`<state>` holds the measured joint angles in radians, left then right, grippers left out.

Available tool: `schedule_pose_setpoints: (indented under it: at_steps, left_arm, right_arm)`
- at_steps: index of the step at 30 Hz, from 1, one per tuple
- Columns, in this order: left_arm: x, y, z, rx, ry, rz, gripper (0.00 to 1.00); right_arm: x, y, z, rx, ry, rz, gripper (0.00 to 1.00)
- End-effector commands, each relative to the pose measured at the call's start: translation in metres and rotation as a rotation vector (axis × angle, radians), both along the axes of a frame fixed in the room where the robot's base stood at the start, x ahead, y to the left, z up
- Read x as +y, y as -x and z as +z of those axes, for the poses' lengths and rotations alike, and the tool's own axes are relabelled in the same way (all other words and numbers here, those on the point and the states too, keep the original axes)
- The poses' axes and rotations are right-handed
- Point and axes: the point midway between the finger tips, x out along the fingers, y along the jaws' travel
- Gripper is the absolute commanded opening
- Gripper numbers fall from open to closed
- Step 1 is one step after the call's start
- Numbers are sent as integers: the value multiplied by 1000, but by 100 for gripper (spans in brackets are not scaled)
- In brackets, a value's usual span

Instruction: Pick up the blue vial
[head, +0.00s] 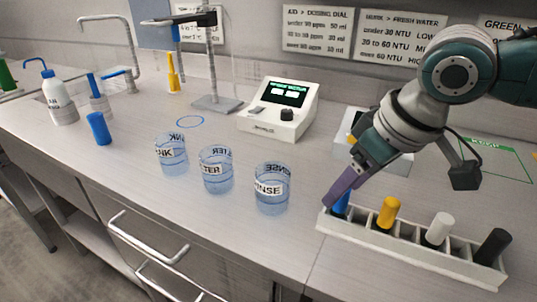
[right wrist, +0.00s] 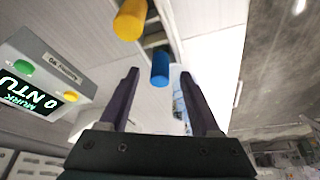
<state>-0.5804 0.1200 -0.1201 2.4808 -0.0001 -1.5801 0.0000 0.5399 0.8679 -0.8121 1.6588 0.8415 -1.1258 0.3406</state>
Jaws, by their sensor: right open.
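The blue vial (head: 342,208) stands in the leftmost slot of a white rack (head: 408,260) at the right front of the bench. Its upper part shows beside my gripper fingers, which partly cover it. My right gripper (head: 337,194) is open and reaches down at the blue vial. In the right wrist view the blue vial (right wrist: 160,68) appears between the two dark purple fingertips, with space on both sides. I cannot tell how deep the fingers reach around it. My left gripper is not in view.
The rack also holds a yellow vial (head: 387,215), a white vial (head: 438,230) and a black vial (head: 493,247). Three labelled beakers, the nearest one (head: 272,188) left of the rack, stand along the front. A meter (head: 279,112) stands behind. Bench between is clear.

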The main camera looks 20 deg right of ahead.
Motion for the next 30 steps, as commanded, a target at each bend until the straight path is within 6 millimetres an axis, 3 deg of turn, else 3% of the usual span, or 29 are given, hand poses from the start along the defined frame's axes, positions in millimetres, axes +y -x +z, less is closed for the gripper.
schedule_pose_setpoints:
  at_steps: [5,22,30]
  left_arm:
    - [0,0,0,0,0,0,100]
    - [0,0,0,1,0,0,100]
    - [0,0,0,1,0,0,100]
  right_arm:
    - [0,0,0,0,0,0,63]
    - [0,0,0,0,0,0,0]
    - [0,0,1,0,0,0,0]
